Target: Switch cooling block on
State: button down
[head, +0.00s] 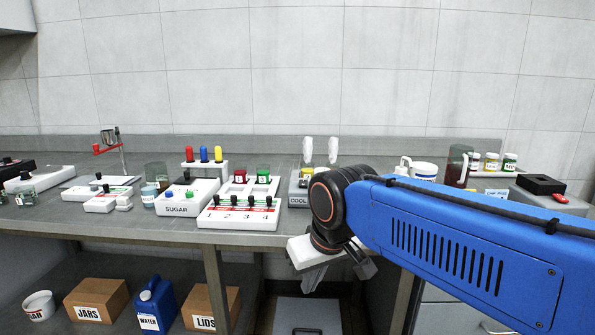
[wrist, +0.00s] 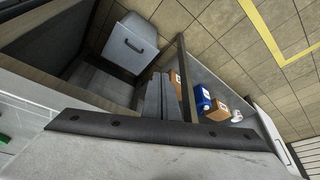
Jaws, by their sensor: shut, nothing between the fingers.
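The cooling block (head: 299,199) is a grey box lettered COOL on the bench in the head view. Its right part is hidden behind my arm. A yellow piece and a red piece show near its top, too small to read. I cannot see its switch clearly. My gripper (head: 313,283) is shut and empty, hanging in front of the bench edge, below and near the cooling block and apart from it. In the wrist view, my gripper (wrist: 160,96) points down at the floor area. The cooling block cannot be made out there.
A white panel (head: 212,222) numbered with several black knobs stands left of the block, beside the SUGAR box (head: 178,211). Two white upright pieces (head: 307,150) rise behind the block. A dark red jar (head: 457,168) stands right. Boxes (head: 96,299) and a blue jug (head: 154,304) sit below.

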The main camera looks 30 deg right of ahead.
jog(key=w+d+r+m+g, duration=0.1)
jog(key=w+d+r+m, duration=0.15)
jog(key=w+r, duration=0.5)
jog(key=w+d+r+m, duration=0.1)
jog(key=w+d+r, duration=0.2)
jog(key=w+r, duration=0.45)
notch_tip(320, 180, up, 13)
jog(key=m+g, duration=0.2)
jog(key=m, duration=0.1)
send_over(304, 181)
jog(key=s+a, duration=0.1)
jog(key=shift+s+f+n+h, duration=0.1)
jog(key=shift+s+n+h, duration=0.1)
jog(key=shift+n+h, duration=0.1)
jog(key=f, duration=0.4)
jog(key=w+f, duration=0.1)
jog(key=f, duration=0.4)
jog(key=d+f, duration=0.1)
jog(key=f, duration=0.4)
jog(key=shift+w, duration=0.3)
